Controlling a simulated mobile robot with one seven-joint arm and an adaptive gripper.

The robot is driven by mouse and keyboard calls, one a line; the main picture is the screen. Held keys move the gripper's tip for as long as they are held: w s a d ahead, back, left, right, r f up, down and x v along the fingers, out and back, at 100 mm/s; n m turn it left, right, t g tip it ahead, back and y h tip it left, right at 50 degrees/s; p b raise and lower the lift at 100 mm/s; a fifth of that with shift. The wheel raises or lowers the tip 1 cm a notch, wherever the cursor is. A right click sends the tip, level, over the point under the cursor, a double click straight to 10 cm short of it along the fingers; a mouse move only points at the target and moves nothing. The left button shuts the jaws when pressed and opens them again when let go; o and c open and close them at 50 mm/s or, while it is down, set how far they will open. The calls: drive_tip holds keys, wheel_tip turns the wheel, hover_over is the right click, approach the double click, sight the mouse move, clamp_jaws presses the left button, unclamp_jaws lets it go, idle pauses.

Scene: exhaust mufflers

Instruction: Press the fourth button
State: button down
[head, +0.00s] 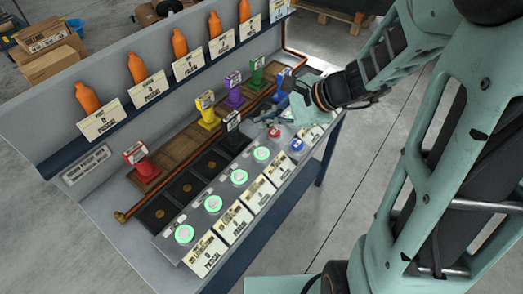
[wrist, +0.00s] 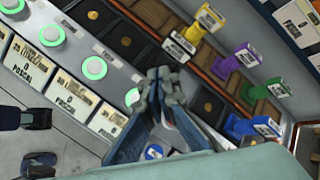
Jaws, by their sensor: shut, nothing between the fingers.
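A row of green-lit round buttons runs along the front of the bench. Counting from the left in the head view, the fourth button (head: 262,154) is the one closest to my gripper (head: 270,119). In the wrist view the fourth button (wrist: 132,97) is just left of my gripper's fingers and partly covered by them. My gripper (wrist: 160,76) is shut and empty. It is over the bench near the black handle (head: 232,120), apart from the button as far as I can see. The third button (wrist: 94,68) is fully visible.
Coloured handles stand behind the buttons: red (head: 135,155), yellow (head: 207,112), purple (head: 235,92), green (head: 256,74) and blue (head: 281,87). A blue button (head: 297,144) lies right of the fourth one. Price-style cards (head: 233,222) line the front edge. Orange bottles (head: 180,42) stand on the rear shelf.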

drive_tip(key=b, duration=0.6)
hover_over(264, 153)
wheel_tip(264, 153, down, 7)
drive_tip(key=shift+f, duration=0.1)
drive_tip(key=shift+f+b, duration=0.7)
drive_tip(key=shift+f, duration=0.05)
drive_tip(key=shift+f, duration=0.1)
idle(0.4)
drive_tip(key=shift+f+b, duration=0.35)
drive_tip(key=shift+b, duration=0.2)
drive_tip(key=shift+f+b, duration=0.35)
drive_tip(key=shift+b, duration=0.05)
idle(0.4)
drive_tip(key=shift+r, duration=0.15)
drive_tip(key=shift+r+p, duration=0.55)
drive_tip(key=shift+r, duration=0.1)
drive_tip(key=shift+r+p, duration=1.95)
drive_tip(key=shift+r, duration=0.6)
